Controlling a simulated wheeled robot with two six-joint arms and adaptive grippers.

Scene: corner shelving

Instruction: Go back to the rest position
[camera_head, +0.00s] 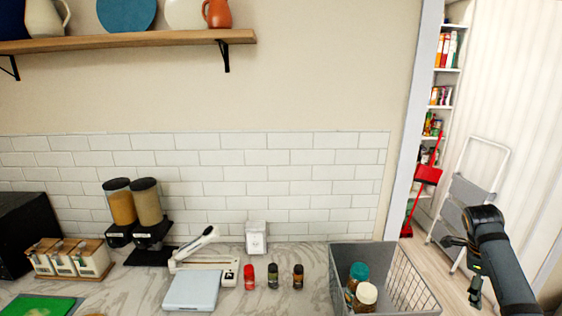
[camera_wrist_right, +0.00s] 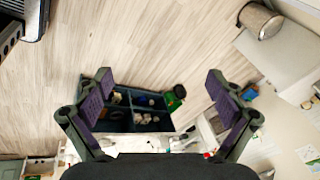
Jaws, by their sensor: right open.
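My right gripper (camera_head: 466,262) shows at the right of the head view, at the end of my dark arm, to the right of the wire basket and in front of the step ladder. In the right wrist view its two fingers (camera_wrist_right: 160,88) are spread wide apart, with nothing between them. It is clear of the counter goods. My left gripper shows in neither view.
A grey wire basket (camera_head: 400,282) holding jars stands at the counter's right end. Several small spice jars (camera_head: 272,276) and a white scale (camera_head: 193,291) stand left of it. A folded step ladder (camera_head: 470,190) leans beyond the doorway. A wooden shelf (camera_head: 130,39) hangs above.

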